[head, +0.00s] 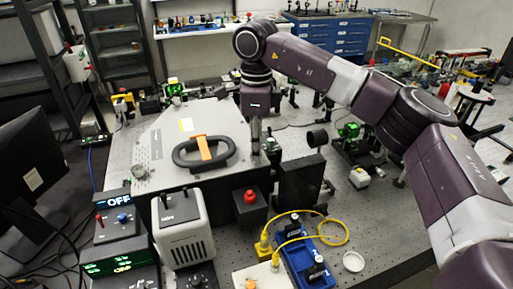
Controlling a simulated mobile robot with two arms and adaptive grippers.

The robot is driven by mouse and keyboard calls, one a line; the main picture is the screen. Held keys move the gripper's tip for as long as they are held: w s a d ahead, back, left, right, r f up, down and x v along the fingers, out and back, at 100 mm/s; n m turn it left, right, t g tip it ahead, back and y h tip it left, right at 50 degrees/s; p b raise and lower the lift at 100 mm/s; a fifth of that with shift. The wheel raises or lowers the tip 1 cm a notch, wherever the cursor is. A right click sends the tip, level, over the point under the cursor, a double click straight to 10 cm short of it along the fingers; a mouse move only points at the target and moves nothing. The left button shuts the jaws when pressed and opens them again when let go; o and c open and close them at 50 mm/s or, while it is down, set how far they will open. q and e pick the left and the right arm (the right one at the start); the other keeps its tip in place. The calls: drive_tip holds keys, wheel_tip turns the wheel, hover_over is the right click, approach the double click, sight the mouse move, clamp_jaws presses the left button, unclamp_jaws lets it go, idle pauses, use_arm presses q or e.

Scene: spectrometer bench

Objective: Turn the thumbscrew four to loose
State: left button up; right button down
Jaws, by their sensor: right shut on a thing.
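My right gripper (256,146) points straight down at the right edge of a flat light-grey instrument cover (150,172). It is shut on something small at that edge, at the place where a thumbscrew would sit. The fingers hide the thumbscrew, so I cannot see its shape or how far it is turned. A black ring handle (185,160) with an orange strap (208,146) lies on the cover, left of my gripper. A round silver knob (138,173) shows near the cover's front left corner. My left gripper is not in view.
Right of the gripper stand optics mounts and a dark upright block (300,182). My right arm spans the bench's right side.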

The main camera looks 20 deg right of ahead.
drive_tip(key=shift+n, duration=0.6)
drive_tip(key=c, duration=1.7)
unclamp_jaws()
wheel_tip(320, 180, up, 12)
drive_tip(key=shift+r, duration=0.1)
